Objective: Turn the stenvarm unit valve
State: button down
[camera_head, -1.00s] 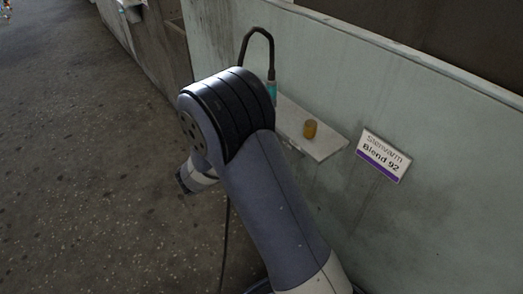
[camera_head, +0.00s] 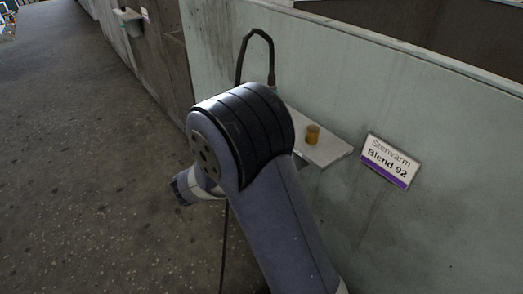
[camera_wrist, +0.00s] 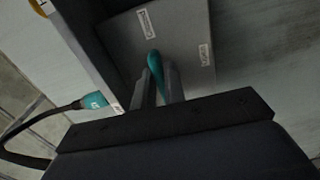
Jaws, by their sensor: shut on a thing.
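The sign reading "Stenvarm Blend 92" (camera_head: 390,160) is on the pale green wall, right of a light ledge (camera_head: 330,152) in the head view. In the wrist view, a teal lever (camera_wrist: 154,66) stands out against a grey panel (camera_wrist: 185,25) with small labels, whose print I cannot read. My gripper (camera_wrist: 161,72) is shut on the teal lever, with one finger on each side of it. The lower part of the lever is hidden by the fingers. In the head view my own arm hides the gripper and the lever.
A small yellow-brown cylinder (camera_head: 312,134) stands on the ledge. A dark hose (camera_head: 256,34) loops up behind my arm. In the wrist view a teal connector (camera_wrist: 94,101) with a black hose is left of my fingers. Speckled floor (camera_head: 90,190) is open at left.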

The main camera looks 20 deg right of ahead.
jog(key=c, duration=1.5)
grip_release()
jog(key=shift+o, duration=0.2)
jog(key=p+v, duration=0.2)
jog(key=v, duration=0.8)
jog(key=shift+s+a+p, duration=0.2)
jog(key=shift+a+p, duration=0.1)
jog(key=shift+a, duration=0.05)
jog(key=shift+f, duration=0.1)
jog(key=b+x, duration=0.2)
jog(key=x, duration=0.8)
jog(key=shift+w+d, duration=0.2)
jog(key=shift+d, duration=0.15)
